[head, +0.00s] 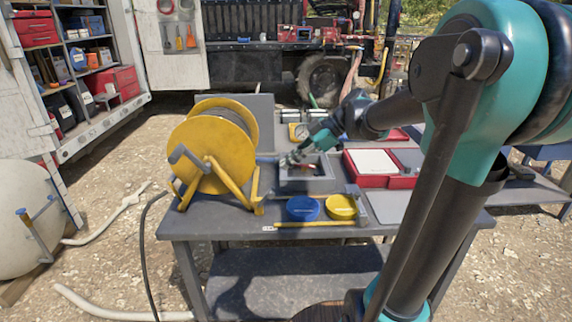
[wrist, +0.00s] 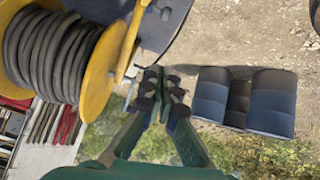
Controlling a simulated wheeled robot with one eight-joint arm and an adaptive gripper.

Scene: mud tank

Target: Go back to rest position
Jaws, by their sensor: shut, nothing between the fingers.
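My gripper (head: 290,160) is shut and empty. In the head view it hangs over the back of the grey workbench (head: 225,222), above a grey open-topped box (head: 305,184). I cannot tell whether it touches the box. My teal and black arm reaches to it from the right. In the wrist view the two fingers of the gripper (wrist: 161,80) lie together at the centre. The yellow reel (wrist: 103,72) wound with dark cable is close by on the left there.
The yellow reel (head: 213,150) stands left of my gripper. A blue round container (head: 303,208) and a yellow one (head: 341,207) sit at the bench front. A red case (head: 352,180) lies to the right. Dark barrels (wrist: 270,102) show in the wrist view.

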